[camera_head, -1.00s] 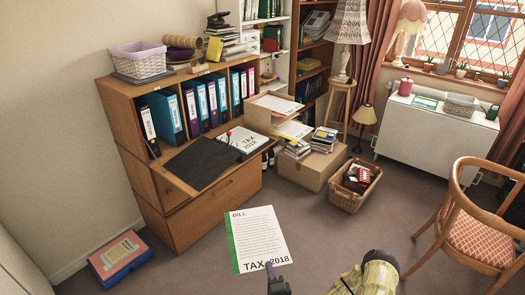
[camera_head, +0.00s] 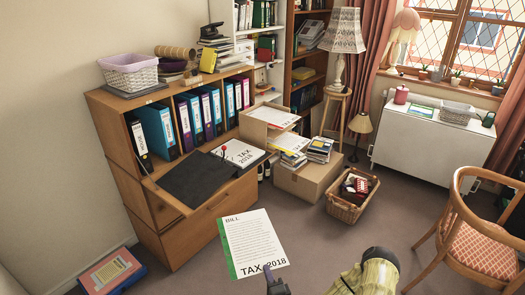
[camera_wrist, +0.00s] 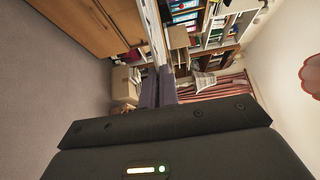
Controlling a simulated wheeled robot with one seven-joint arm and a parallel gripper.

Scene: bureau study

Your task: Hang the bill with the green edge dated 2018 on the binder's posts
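My gripper (camera_head: 272,275) is shut on the lower edge of the bill (camera_head: 250,238), a white sheet with a green left edge, headed BILL and marked TAX 2018. The bill is held up facing my head camera, in front of the bureau. In the wrist view my gripper's fingers (camera_wrist: 160,88) close on the sheet, seen edge-on as a thin pale strip. The open black binder (camera_head: 195,180) lies on the bureau's flap, with a white TAX 2018 page (camera_head: 238,154) on its right side. A small red-tipped part (camera_head: 223,150) shows there; the posts are too small to make out.
The wooden bureau (camera_head: 215,215) holds several upright folders (camera_head: 160,130) behind the binder. A cardboard box (camera_head: 308,178) with books and a wicker basket (camera_head: 345,208) stand to its right. A chair (camera_head: 480,240) is at the right. Carpet is clear between.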

